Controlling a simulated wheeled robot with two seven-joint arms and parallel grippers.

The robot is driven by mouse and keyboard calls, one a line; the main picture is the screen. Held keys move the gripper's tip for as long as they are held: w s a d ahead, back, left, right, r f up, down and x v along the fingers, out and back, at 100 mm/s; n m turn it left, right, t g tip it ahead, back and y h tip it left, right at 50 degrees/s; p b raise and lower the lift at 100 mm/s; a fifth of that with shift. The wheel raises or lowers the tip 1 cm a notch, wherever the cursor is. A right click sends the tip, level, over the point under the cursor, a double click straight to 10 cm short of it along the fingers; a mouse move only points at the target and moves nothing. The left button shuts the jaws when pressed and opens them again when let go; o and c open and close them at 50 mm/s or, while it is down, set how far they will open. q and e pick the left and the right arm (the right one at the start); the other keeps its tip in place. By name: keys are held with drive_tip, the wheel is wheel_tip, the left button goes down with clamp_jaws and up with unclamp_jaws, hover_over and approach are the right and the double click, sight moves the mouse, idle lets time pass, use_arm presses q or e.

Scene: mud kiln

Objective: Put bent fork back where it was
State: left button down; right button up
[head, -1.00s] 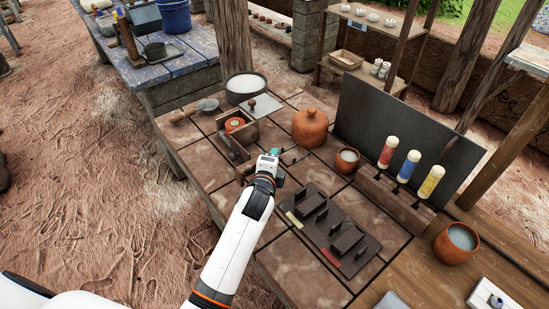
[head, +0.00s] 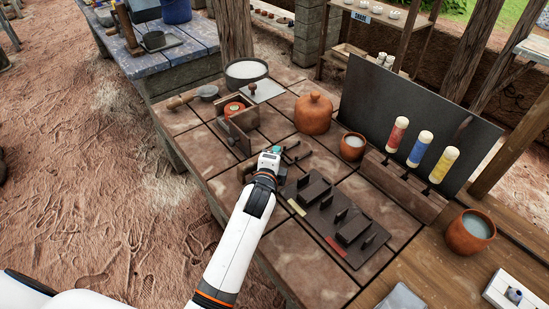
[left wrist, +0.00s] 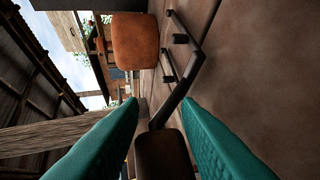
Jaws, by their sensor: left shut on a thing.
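The bent fork (head: 292,155) is dark, with a cranked shaft and two upright prongs. In the left wrist view its dark shaft (left wrist: 178,92) points away from me and its brown handle (left wrist: 162,155) lies between my teal fingers. My left gripper (head: 273,152) is shut on the handle; it also shows in the left wrist view (left wrist: 160,120). The fork is over or on the brown tiled table (head: 205,150); I cannot tell whether it touches the tiles. My right gripper is not in view.
A dark slotted board (head: 340,215) lies just right of my gripper. A wooden box (head: 240,126) is behind it on the left, a lidded clay pot (head: 313,115) behind it. A rack with colored bottles (head: 405,186) stands right. Bare tiles (head: 300,270) lie in front.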

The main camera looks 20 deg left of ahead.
use_arm(q)
drive_tip(key=shift+f, duration=0.1)
drive_tip(key=c, duration=1)
unclamp_jaws()
drive_tip(key=shift+f, duration=0.1)
drive_tip(key=v, duration=1.2)
drive_tip(key=shift+d, duration=0.1)
drive_tip(key=shift+s, duration=0.1)
